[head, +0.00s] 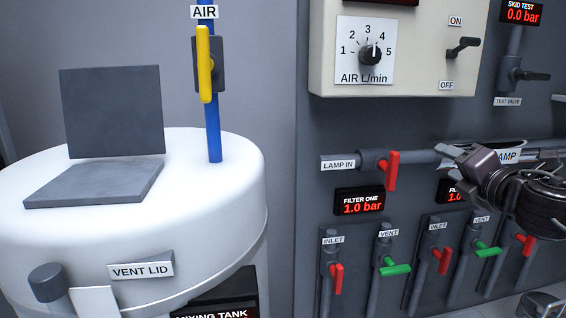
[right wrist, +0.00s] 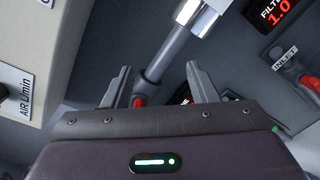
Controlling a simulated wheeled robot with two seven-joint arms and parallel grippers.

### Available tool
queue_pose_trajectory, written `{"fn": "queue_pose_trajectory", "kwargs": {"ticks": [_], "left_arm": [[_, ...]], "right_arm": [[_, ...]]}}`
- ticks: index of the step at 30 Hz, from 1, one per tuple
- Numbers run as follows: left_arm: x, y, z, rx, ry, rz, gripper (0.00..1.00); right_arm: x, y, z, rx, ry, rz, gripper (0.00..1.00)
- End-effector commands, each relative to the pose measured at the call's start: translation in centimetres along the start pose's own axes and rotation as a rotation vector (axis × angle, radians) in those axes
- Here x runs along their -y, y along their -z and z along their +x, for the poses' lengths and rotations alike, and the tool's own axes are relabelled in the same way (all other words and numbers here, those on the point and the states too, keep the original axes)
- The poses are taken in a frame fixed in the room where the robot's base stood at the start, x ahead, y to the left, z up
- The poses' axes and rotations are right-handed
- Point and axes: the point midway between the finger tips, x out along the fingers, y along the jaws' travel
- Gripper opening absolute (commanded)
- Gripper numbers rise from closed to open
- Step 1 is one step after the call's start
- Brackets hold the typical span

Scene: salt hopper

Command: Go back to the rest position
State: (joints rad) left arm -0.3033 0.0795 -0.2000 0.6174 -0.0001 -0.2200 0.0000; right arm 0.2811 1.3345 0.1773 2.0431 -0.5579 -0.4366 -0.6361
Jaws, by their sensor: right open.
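My right gripper (head: 447,160) is in the head view at the right, in front of the grey horizontal lamp pipe (head: 425,157) and partly covering the lamp label. In the right wrist view its two fingers (right wrist: 160,88) are spread apart with nothing between them. Behind them the grey pipe (right wrist: 175,55) and a red handle (right wrist: 139,101) show. I cannot tell whether a fingertip touches the pipe. My left gripper is in neither view.
The white mixing tank (head: 225,190) stands at left with its square hatch open. The AIR valve's yellow handle (head: 204,65) is upright. The red LAMP IN handle (head: 391,171) and several red and green filter handles line the panel. A control box (head: 420,70) hangs above.

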Motion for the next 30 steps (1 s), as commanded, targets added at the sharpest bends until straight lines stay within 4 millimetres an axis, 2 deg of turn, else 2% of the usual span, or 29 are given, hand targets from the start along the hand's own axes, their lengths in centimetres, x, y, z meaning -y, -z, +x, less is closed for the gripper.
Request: {"fn": "queue_pose_trajectory", "kwargs": {"ticks": [1, 4, 7, 11, 13, 16, 21, 30], "left_arm": [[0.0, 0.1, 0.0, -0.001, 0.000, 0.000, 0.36], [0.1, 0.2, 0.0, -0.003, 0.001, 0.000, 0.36], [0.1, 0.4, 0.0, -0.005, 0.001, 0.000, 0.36], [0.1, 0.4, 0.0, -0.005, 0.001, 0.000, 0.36], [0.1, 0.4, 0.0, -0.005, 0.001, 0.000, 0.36], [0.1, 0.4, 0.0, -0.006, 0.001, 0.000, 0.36], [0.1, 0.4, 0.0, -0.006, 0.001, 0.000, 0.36], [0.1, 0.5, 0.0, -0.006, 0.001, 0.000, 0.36]], "right_arm": [[2.8, 3.5, 0.6, -0.015, 0.039, 0.119, 0.53], [7.5, 9.5, 0.7, -0.006, 0.136, 0.361, 0.53], [12.0, 15.5, -0.7, 0.021, 0.260, 0.611, 0.53], [16.9, 23.2, -4.4, 0.087, 0.467, 0.941, 0.53], [19.0, 27.0, -7.1, 0.138, 0.592, 1.108, 0.53], [20.9, 31.1, -10.9, 0.217, 0.757, 1.301, 0.53], [22.3, 36.0, -16.3, 0.341, 0.987, 1.530, 0.53], [22.1, 41.4, -24.1, 0.547, 1.326, 1.794, 0.53]]}}
